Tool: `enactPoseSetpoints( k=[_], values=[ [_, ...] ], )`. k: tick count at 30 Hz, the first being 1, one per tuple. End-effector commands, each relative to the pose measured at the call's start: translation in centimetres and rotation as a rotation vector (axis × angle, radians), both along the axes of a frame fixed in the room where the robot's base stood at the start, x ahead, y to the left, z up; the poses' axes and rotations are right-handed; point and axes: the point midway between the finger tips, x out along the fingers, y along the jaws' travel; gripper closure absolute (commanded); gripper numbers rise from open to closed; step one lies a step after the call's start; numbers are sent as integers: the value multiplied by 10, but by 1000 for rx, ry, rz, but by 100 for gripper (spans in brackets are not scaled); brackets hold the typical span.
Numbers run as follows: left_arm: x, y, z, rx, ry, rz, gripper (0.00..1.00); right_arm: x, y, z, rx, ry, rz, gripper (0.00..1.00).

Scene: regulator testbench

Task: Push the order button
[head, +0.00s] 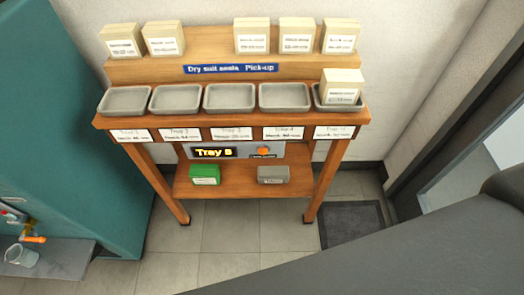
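The order button (264,151) is a round orange button on a grey panel (237,151) under the tabletop of the wooden stand. A small label sits just below it. Left of it, a lit display (214,152) reads "Tray 5". Nothing touches the button. Neither gripper shows in the head view; a large dark grey link of mine crosses the lower right.
Several grey trays line the wooden stand (193,212); the rightmost tray (320,107) holds a box (342,87). More boxes stand on the upper shelf. A green box (205,175) and grey box (273,174) sit below. A teal cabinet (85,110) stands left.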

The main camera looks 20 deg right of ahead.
Motion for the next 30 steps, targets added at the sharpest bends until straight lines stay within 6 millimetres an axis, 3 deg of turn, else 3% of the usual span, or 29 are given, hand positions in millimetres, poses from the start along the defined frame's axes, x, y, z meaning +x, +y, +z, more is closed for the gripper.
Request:
enactPoseSetpoints(
  k=[10, 18, 30],
  values=[
    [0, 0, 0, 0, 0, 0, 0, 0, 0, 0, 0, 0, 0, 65],
    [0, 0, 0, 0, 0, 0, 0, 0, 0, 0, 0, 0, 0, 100],
    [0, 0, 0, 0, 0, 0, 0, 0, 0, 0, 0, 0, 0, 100]
  ],
)
